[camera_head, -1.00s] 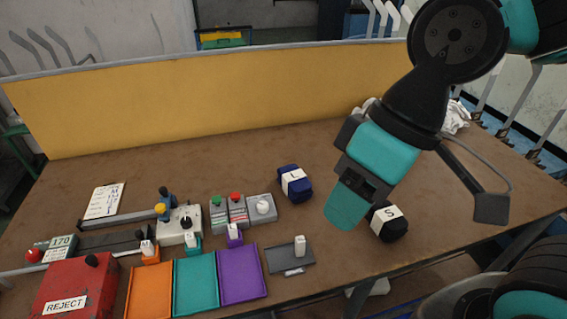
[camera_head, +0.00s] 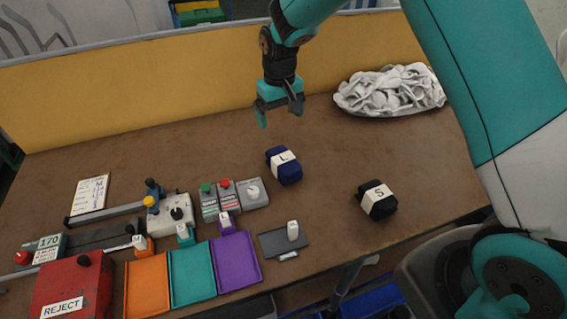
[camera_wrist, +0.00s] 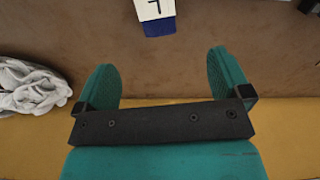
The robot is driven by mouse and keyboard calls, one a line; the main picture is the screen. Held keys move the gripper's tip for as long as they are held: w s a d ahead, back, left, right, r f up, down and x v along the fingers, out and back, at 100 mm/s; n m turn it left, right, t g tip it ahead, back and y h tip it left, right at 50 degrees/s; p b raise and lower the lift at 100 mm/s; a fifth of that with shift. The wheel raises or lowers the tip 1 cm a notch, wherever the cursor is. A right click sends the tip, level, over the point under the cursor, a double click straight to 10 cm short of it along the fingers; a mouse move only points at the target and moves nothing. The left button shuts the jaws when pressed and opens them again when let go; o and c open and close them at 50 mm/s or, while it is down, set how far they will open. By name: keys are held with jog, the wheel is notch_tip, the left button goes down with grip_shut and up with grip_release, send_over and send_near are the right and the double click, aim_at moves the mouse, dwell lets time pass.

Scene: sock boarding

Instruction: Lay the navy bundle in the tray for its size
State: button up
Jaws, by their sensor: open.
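The navy bundle (camera_head: 285,168) lies on the brown table with a white band marked L; its banded end also shows at the top of the wrist view (camera_wrist: 157,22). My gripper (camera_head: 280,112) is open and empty, above the table behind the bundle and apart from it. Three shallow trays stand at the front left: orange (camera_head: 147,286), teal (camera_head: 192,273) and purple (camera_head: 237,261). All three trays look empty.
A black bundle marked S (camera_head: 377,200) lies to the right. A pile of grey-white cloth (camera_head: 390,90) is at the back right. A red REJECT box (camera_head: 72,290), a button box (camera_head: 228,200) and a dark plate (camera_head: 283,242) surround the trays. A yellow panel (camera_head: 150,98) walls the back.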

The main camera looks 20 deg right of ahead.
aim_at(283, 158)
notch_tip(283, 158, down, 12)
jog(key=p, duration=0.3)
jog(key=shift+d, duration=0.1)
jog(key=shift+s+d+f+p, duration=0.1)
jog(key=shift+f+p, duration=0.45)
jog(key=shift+p, duration=0.1)
jog(key=shift+s+d+f+p, duration=0.15)
jog(key=shift+f+p, duration=0.6)
jog(key=shift+f, duration=1.35)
jog(key=shift+c, duration=0.3)
jog(key=c, duration=1.1)
notch_tip(283, 158, up, 20)
jog(key=b, duration=0.4)
jog(key=shift+b, duration=0.4)
